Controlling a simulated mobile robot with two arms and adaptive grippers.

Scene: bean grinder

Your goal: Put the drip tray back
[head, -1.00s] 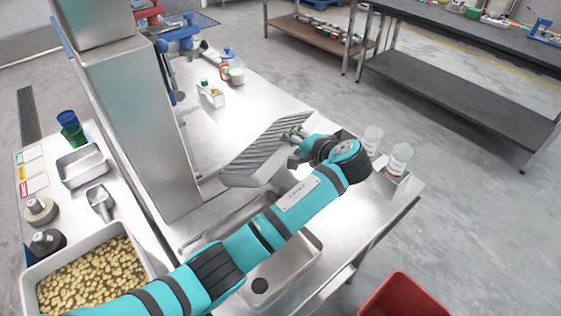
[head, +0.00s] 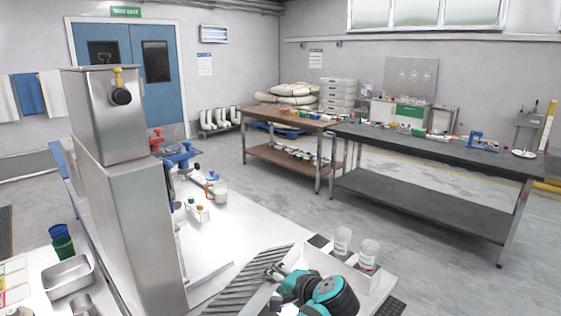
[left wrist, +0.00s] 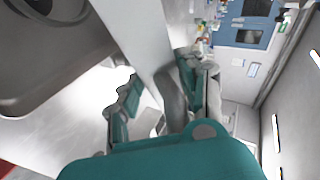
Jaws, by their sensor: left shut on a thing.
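The drip tray (head: 240,290), a grey metal tray with a ridged top, is at the bottom of the head view, its lower part cut off by the picture edge. My left gripper (head: 274,272) is shut on its right-hand end, and the tray looks raised over the steel table. In the left wrist view the tray (left wrist: 138,45) runs between the fingers of my left gripper (left wrist: 160,88). The tall steel grinder (head: 140,205) stands left of the tray, apart from it. My right gripper is out of view.
Green (head: 63,247) and blue cups are at left.

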